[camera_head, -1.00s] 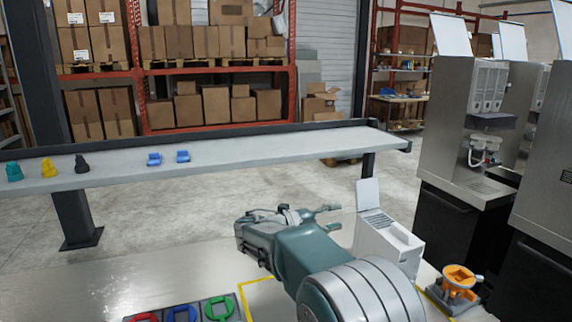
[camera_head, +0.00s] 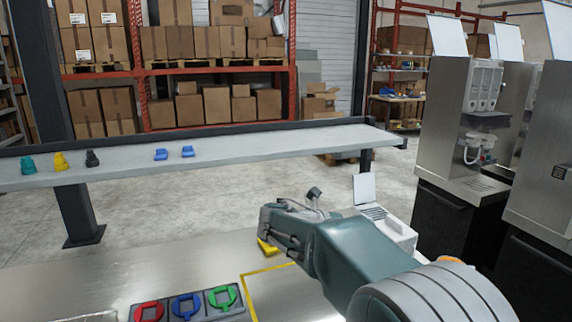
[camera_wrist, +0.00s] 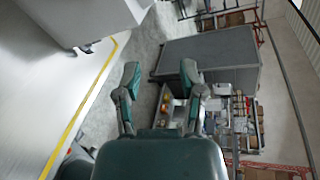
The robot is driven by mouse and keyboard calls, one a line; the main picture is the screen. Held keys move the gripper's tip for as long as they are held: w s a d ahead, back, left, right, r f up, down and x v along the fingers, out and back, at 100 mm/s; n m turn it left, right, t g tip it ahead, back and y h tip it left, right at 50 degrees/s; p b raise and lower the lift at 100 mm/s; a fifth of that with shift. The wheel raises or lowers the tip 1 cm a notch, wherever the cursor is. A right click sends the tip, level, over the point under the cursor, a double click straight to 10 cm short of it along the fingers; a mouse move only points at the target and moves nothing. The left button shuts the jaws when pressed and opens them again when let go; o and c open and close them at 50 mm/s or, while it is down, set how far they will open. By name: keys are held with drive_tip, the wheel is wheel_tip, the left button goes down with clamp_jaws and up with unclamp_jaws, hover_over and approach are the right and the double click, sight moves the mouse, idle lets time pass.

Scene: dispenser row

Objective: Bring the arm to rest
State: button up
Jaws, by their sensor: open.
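My gripper (camera_wrist: 160,78) shows in the wrist view with its two fingers spread apart and nothing between them. In the head view my arm reaches from the lower right corner toward the middle, and my gripper (camera_head: 315,195) is at its far end, above the metal table (camera_head: 120,272). It is clear of the shelf, and the arm hides part of the table. The wrist picture is strongly tilted, with the table edge and yellow line running diagonally at left.
A long shelf (camera_head: 240,153) holds teal, yellow and black pieces and two blue pieces (camera_head: 160,154). Red, blue and green rings (camera_head: 186,306) lie at the front. A white box (camera_head: 398,232) with a raised lid stands right of my arm. Steel dispensers (camera_head: 465,130) stand at right.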

drive_tip(key=s+d+f+m+g+y, duration=0.15)
drive_tip(key=s+m+y, duration=0.25)
drive_tip(key=s+m, duration=0.4)
drive_tip(key=s+d+f+m+y, duration=0.2)
drive_tip(key=s+d+m+y, duration=0.15)
drive_tip(key=s+m, duration=0.55)
drive_tip(key=s+a+f+m+t+y, duration=0.1)
drive_tip(key=s+a+f+m+y, duration=0.1)
drive_tip(key=s+m, duration=0.4)
drive_tip(key=s+a+f+m+t+y, duration=0.1)
drive_tip(key=s+m, duration=0.5)
drive_tip(key=m, duration=0.6)
drive_tip(key=a+f+y, duration=0.1)
drive_tip(key=a+y, duration=0.1)
drive_tip(key=y, duration=0.1)
drive_tip(key=shift+s+a+t+y, duration=0.15)
drive_tip(key=shift+a+t+y, duration=0.15)
drive_tip(key=shift+t+y, duration=0.05)
drive_tip(key=shift+a, duration=0.1)
